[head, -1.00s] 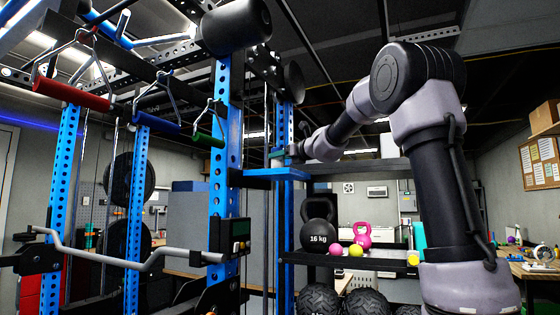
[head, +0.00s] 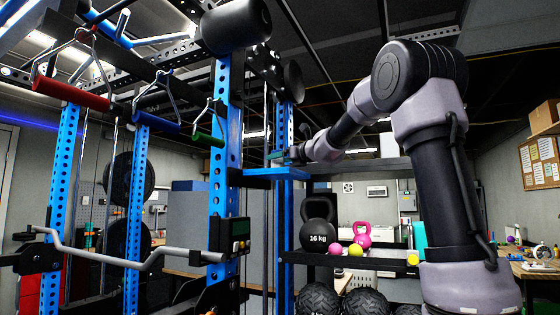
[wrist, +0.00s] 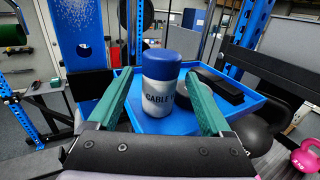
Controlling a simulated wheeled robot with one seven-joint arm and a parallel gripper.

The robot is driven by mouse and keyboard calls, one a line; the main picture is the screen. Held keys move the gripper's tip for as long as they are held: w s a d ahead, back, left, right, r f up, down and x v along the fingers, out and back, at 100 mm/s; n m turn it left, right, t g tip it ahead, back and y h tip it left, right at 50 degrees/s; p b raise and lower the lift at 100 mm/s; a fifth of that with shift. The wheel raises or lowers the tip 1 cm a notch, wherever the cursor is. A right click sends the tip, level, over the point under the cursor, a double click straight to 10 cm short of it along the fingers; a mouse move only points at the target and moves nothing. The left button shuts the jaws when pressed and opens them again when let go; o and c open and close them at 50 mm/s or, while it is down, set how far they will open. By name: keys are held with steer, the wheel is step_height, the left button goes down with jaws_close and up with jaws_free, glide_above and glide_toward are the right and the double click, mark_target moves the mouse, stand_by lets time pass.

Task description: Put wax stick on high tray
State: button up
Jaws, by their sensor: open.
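The wax stick (wrist: 161,82) is a silver-grey cylinder with a blue cap and the partly hidden lettering "CABLE W". In the wrist view it stands upright on the blue high tray (wrist: 163,125). My gripper (wrist: 160,95) is open, with one teal finger on each side of the stick and visible gaps between. In the head view the blue tray (head: 262,172) is fixed at the rack post, and my gripper (head: 280,156) is at its level. The stick is too small and covered to make out clearly there.
A black block (wrist: 228,88) and a grey round thing lie on the tray right of the stick. A blue rack post (wrist: 82,40) rises close on the left. Below are a 16 kg kettlebell (head: 318,228), a pink kettlebell (head: 361,235) and small balls on a shelf.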

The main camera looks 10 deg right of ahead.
steer(key=v, duration=1.2)
steer(key=s+a+f+n+g+h, duration=0.1)
steer(key=s+a+f+n+g, duration=0.15)
steer(key=s+f+n, duration=0.55)
steer(key=s+a+f+n+g, duration=0.2)
steer(key=s+f+n+g, duration=0.2)
steer(key=s+f+n, duration=0.5)
steer(key=s+d+f+n+g+h, duration=0.1)
steer(key=s+d+f+n+h, duration=0.1)
steer(key=s+f+n, duration=0.2)
steer(key=s+d+f+n+g+h, duration=0.1)
steer(key=s+d+f+n+h, duration=0.1)
steer(key=s+f+n, duration=0.3)
steer(key=s+f+h, duration=0.1)
steer(key=s, duration=0.2)
steer(key=shift+s+d+f+n, duration=0.25)
steer(key=shift+d+n, duration=0.05)
